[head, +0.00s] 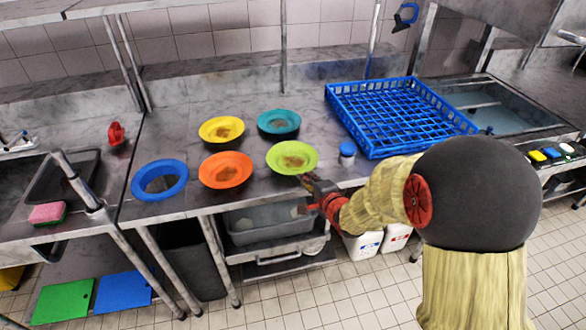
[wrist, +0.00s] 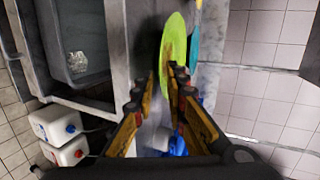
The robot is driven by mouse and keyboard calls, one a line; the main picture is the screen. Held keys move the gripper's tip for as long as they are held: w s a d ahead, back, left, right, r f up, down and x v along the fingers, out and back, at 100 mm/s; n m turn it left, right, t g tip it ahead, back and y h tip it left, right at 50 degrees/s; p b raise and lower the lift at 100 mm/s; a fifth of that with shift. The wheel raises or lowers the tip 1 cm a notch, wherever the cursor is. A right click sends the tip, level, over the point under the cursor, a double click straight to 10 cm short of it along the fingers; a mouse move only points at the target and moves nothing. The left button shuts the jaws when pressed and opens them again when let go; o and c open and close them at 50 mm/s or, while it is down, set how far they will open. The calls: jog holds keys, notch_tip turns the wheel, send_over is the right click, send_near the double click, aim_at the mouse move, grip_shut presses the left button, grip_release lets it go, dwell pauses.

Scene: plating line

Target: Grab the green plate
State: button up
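The green plate (head: 292,157) lies on the metal counter near its front edge, with a brown smear in its middle. My gripper (head: 307,180) is at the plate's near right rim. In the wrist view the green plate (wrist: 174,50) is seen nearly edge-on, its rim reaching between the fingertips of my gripper (wrist: 164,76). The fingers stand apart with a gap between them, so my gripper looks open. Whether either finger touches the rim cannot be made out.
An orange plate (head: 226,170) is left of the green one, with yellow (head: 222,129) and teal (head: 279,122) plates behind. A blue ring-like plate (head: 160,180) lies far left. A blue-lidded jar (head: 347,153) and blue rack (head: 400,112) stand to the right.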

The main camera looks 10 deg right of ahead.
jog(key=b+x, duration=0.3)
jog(key=x, duration=0.3)
jog(key=shift+w, duration=0.35)
jog(key=shift+c, duration=0.7)
grip_shut()
